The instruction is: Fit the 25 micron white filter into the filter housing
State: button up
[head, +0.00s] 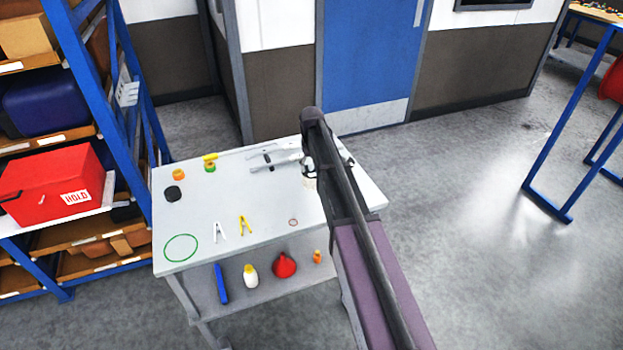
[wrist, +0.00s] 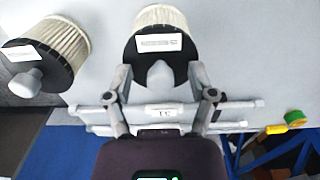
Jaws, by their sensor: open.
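Two white pleated filters with black end caps, grey knobs and white labels show in the wrist view. One filter (wrist: 160,18) is at top centre, the other filter (wrist: 66,32) at upper left. The label print is too small to read, so I cannot tell which is 25 micron. My gripper (wrist: 161,76) is open, its fingers on either side of the centre filter's knob (wrist: 160,77); contact is not clear. In the head view, a small white part of a filter (head: 310,183) shows beside my arm, which hides much there. I cannot make out the filter housing.
The grey worktable (head: 190,215) holds tape rolls, a black puck (head: 173,194), white and yellow clamps (head: 244,224), a green ring (head: 181,248) and a grey tool (head: 275,158). Its lower shelf carries a red funnel (head: 284,266) and bottles.

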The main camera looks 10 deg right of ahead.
grip_shut()
dwell(0.3)
jog(key=shift+r, duration=0.2)
notch_tip(320, 180, up, 4)
jog(key=p, duration=0.4)
jog(key=shift+f, duration=0.2)
jog(key=s+r+p, duration=0.1)
jog(key=s, duration=1.5)
jog(key=shift+a, duration=0.3)
jog(key=shift+d, duration=0.15)
